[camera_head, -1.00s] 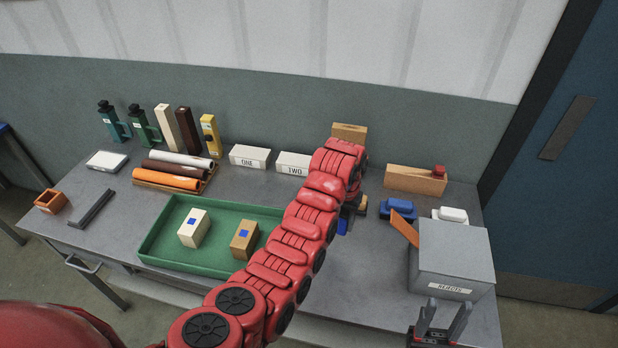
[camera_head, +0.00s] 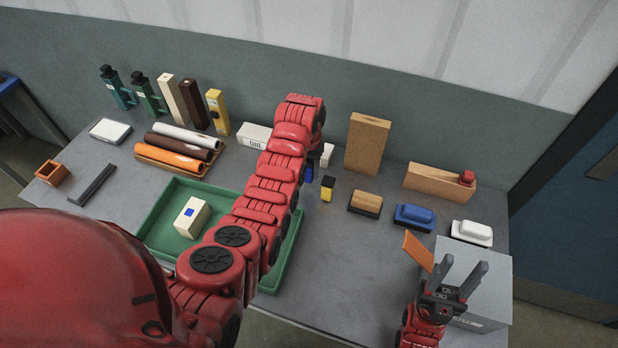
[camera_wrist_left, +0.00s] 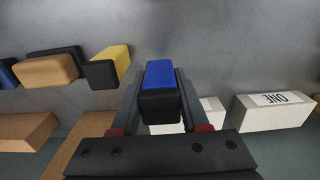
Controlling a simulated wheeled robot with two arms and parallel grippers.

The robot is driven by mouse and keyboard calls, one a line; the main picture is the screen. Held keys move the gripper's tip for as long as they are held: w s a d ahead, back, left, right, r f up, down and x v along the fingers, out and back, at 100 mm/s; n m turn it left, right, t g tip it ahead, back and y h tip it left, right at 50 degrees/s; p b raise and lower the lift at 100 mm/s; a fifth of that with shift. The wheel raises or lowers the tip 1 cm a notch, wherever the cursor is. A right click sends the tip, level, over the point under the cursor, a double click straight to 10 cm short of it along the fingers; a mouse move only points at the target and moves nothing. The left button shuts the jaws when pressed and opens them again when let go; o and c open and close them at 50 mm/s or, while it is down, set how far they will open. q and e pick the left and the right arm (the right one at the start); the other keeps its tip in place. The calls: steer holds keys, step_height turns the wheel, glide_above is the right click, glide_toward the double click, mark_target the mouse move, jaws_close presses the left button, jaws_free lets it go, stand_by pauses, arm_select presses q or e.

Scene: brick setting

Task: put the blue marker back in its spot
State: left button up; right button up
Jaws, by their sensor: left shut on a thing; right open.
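My left gripper (camera_wrist_left: 155,105) is shut on the blue marker (camera_wrist_left: 160,74), a short blue block with a black end, in the left wrist view. In the head view, my left arm hides most of this gripper, and a bit of the blue marker (camera_head: 309,174) shows beside it. The marker is over the grey table, left of a yellow-and-black marker (camera_head: 327,188), which also shows in the left wrist view (camera_wrist_left: 110,66). I cannot tell whether the blue marker touches the table. My right gripper (camera_head: 463,277) is open and empty at the front right.
White block ONE (camera_head: 254,135) and another white block (camera_head: 327,155) stand behind. A tall wooden block (camera_head: 367,144), brown eraser (camera_head: 366,203), blue eraser (camera_head: 414,216) and white eraser (camera_head: 472,232) are to the right. A green tray (camera_head: 160,220) is left; a grey box (camera_head: 490,285) is front right.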

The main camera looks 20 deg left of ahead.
mark_target(308, 179)
arm_select(q)
steer(key=shift+w+f, duration=0.1)
steer(key=shift+f, duration=0.2)
steer(key=shift+f+p, duration=0.35)
steer(key=shift+f, duration=0.25)
step_height(308, 179, down, 2)
steer(key=shift+f+p, duration=0.1)
steer(key=shift+p, duration=0.25)
steer(key=shift+f, duration=0.15)
steer(key=shift+f, duration=0.1)
steer(key=shift+f+b, duration=0.15)
steer(key=shift+b, duration=0.15)
steer(key=o, duration=1.1)
steer(key=shift+c, duration=0.2)
